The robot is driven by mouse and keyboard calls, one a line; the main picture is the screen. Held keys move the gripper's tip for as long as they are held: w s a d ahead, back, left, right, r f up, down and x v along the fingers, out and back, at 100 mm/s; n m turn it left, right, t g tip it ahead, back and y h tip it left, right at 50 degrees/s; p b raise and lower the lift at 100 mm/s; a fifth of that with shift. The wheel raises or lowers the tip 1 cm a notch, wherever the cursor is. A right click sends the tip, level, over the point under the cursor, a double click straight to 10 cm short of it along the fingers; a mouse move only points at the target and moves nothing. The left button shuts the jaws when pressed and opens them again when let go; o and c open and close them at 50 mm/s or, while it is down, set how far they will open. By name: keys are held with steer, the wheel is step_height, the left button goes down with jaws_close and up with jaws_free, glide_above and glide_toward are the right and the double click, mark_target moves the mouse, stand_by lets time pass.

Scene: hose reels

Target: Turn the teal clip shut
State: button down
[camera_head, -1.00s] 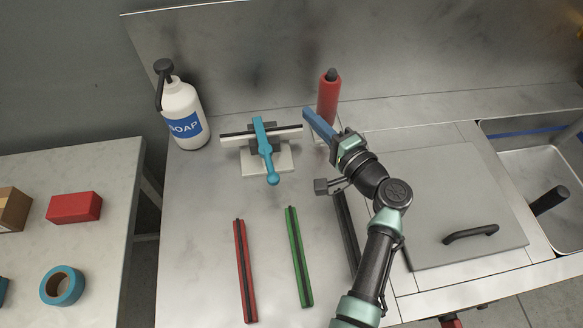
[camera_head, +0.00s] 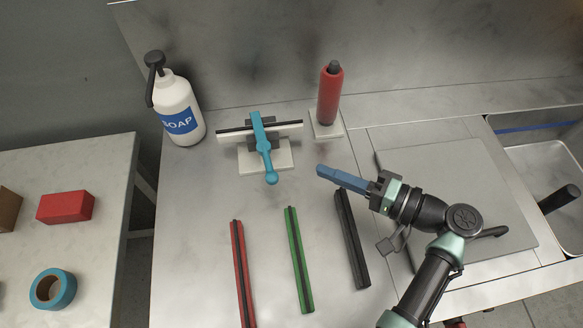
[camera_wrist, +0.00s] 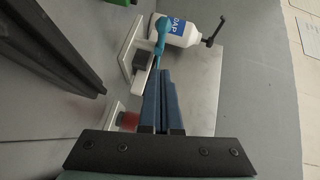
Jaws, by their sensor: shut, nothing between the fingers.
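The teal clip (camera_head: 264,146) is a long lever with a round knob at its near end. It lies across a white bar with a dark strip (camera_head: 232,129), on a pale base block (camera_head: 280,158). The lever points toward the table's front, roughly crosswise to the bar. In the wrist view, the clip (camera_wrist: 161,30) shows beyond my fingers. My gripper (camera_head: 321,170) has blue fingers, shut and empty. It is to the right of the clip's knob, apart from it. In the wrist view, the fingertips (camera_wrist: 162,76) are together.
A red bottle (camera_head: 329,95) stands on a pale pad behind my gripper. A soap bottle (camera_head: 179,110) stands left of the clip. Red (camera_head: 241,270), green (camera_head: 298,258) and black (camera_head: 351,240) strips lie in front. A sink (camera_head: 556,175) is at right.

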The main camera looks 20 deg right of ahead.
steer(key=x, duration=0.4)
steer(key=shift+r, duration=0.1)
steer(key=a, duration=0.1)
steer(key=a+p, duration=0.1)
steer(key=shift+w+a+f, duration=0.25)
steer(key=shift+w+a+f+p, duration=0.1)
steer(key=shift+a+p, duration=0.05)
steer(key=shift+a, duration=0.2)
steer(key=shift+w+a+f+p, duration=0.1)
steer(key=shift+a+p, duration=0.05)
steer(key=shift+a, duration=0.2)
